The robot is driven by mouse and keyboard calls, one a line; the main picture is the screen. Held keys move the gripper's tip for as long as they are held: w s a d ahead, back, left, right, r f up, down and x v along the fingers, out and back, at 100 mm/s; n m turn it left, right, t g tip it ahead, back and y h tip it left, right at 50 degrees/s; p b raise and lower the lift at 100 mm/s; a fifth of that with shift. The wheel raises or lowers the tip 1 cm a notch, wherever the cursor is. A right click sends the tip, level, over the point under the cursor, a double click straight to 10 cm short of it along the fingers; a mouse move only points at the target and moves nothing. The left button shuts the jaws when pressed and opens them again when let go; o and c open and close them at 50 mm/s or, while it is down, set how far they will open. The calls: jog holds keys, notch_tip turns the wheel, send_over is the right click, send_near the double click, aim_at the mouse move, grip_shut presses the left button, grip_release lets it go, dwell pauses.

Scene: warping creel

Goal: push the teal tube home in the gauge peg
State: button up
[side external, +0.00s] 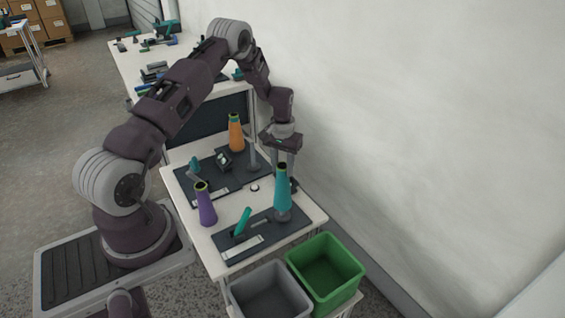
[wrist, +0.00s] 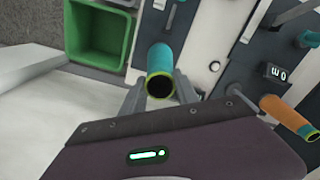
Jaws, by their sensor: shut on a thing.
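The teal tube (side external: 282,190) is a tapered cone with a dark, yellow-green-rimmed mouth. It stands about upright over a round grey foot (side external: 283,214) on the front dark plate (side external: 262,240). In the wrist view the tube (wrist: 160,60) points away from me, its open mouth nearest. My gripper (side external: 284,170) is at the tube's upper end, pointing down; its fingers (wrist: 160,86) lie on either side and are shut on the tube. The tube hides any peg inside it, so how far down it sits cannot be told.
A purple tube (side external: 206,204) stands at left and an orange tube (side external: 236,133) at the back. A teal lever (side external: 242,221) leans up from the front plate. A bare grey post (side external: 252,156) stands behind. Green (side external: 325,265) and grey (side external: 270,292) bins stand in front; a wall is at right.

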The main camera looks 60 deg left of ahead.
aim_at(283, 178)
jog(key=shift+f, duration=1.5)
jog(key=shift+f, duration=0.95)
jog(key=o, duration=1.5)
jog(key=shift+r, duration=3.5)
notch_tip(283, 178, up, 7)
jog(key=shift+r, duration=0.1)
